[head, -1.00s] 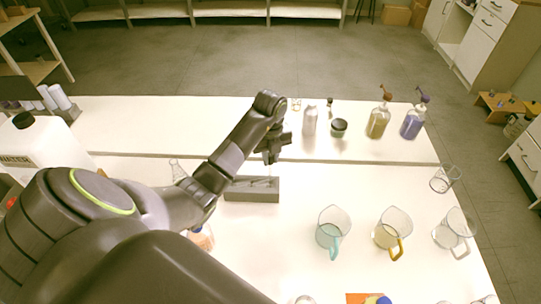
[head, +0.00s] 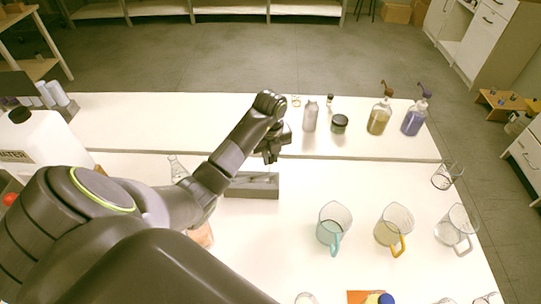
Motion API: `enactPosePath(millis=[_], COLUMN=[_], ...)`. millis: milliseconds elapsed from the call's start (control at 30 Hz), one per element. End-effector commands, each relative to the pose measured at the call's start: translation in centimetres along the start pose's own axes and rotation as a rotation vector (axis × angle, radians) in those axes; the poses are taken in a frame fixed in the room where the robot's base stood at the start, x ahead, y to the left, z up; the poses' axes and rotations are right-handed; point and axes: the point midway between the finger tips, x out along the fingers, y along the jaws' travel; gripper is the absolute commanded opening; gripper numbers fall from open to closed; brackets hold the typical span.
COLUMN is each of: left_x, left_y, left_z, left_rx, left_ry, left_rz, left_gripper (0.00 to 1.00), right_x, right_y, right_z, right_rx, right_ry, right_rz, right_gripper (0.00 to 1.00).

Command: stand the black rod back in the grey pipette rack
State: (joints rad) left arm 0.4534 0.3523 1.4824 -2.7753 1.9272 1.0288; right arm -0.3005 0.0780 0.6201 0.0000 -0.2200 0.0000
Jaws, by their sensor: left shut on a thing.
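The grey pipette rack (head: 252,190) is a low block on the near table, left of the middle. My left gripper (head: 269,158) hangs just above the rack's right part, pointing down. It is shut on the black rod, which I can hardly make out, dark against the dark gripper and small at this distance. I cannot tell whether the rod's lower end is inside the rack or above it. My left arm covers the area left of the rack. My right gripper is not in view.
A glass flask (head: 177,170) stands left of the rack, close to my arm. A teal-handled jug (head: 333,226) and a yellow-handled jug (head: 393,228) stand to the right. A grey bottle (head: 310,117) and a dark-lidded jar (head: 339,123) stand behind.

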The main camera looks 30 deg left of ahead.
Motion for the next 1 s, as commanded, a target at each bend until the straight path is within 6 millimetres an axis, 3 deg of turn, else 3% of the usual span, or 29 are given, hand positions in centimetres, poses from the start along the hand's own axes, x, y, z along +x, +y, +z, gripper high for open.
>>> enactPosePath(millis=[1000], left_x=[2.2], left_y=[0.0], left_z=[0.0], left_rx=[0.0], left_ry=[0.0], left_rz=[0.0], left_gripper=[0.01], right_x=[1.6], right_y=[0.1], right_z=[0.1], right_rx=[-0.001], right_ry=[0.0], right_rz=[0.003], right_gripper=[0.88])
